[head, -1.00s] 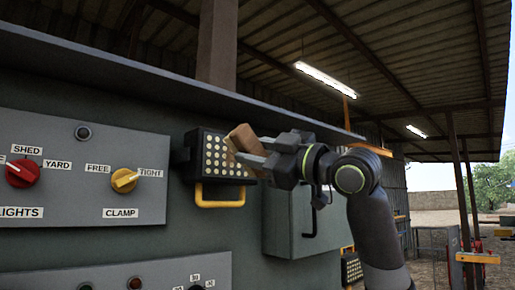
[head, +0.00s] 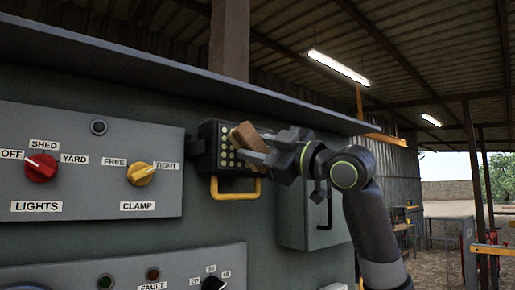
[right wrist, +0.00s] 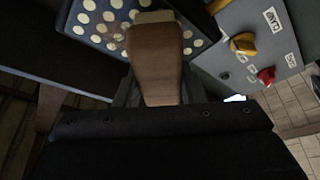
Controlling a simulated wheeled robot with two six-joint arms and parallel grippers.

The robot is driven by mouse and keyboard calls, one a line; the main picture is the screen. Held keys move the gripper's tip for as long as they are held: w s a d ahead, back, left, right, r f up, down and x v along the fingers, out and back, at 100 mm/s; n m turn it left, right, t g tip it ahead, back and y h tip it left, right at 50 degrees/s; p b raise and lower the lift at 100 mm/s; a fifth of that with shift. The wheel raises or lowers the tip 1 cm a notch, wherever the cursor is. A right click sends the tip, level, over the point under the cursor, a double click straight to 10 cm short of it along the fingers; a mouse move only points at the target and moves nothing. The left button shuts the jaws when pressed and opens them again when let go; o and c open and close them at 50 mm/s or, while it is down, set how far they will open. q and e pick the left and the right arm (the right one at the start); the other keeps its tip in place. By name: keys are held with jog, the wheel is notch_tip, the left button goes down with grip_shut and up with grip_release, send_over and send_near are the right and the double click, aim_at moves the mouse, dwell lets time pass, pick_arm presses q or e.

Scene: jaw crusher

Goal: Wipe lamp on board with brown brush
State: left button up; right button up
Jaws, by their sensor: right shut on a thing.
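The lamp (head: 226,161) is a dark box with rows of pale round dots and a yellow handle below it, mounted on the grey-green board. It also shows at the top of the right wrist view (right wrist: 92,22). My right gripper (head: 262,152) is shut on the brown brush (head: 247,136), a wooden block. The brush is in front of the lamp's face and hides part of its dots. In the right wrist view the brush (right wrist: 156,62) has its pale end over the lamp; I cannot tell whether it touches. A brownish smudge shows on the lamp face beside the brush. My left gripper is out of view.
A grey panel (head: 84,190) left of the lamp carries a red LIGHTS knob (head: 41,168) and a yellow CLAMP knob (head: 141,174). A ledge (head: 180,88) juts out above. A grey box (head: 300,228) stands right of the lamp below my arm.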

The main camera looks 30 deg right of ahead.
jog(key=shift+w+p, duration=0.75)
jog(key=shift+w, duration=0.3)
jog(key=shift+d, duration=0.1)
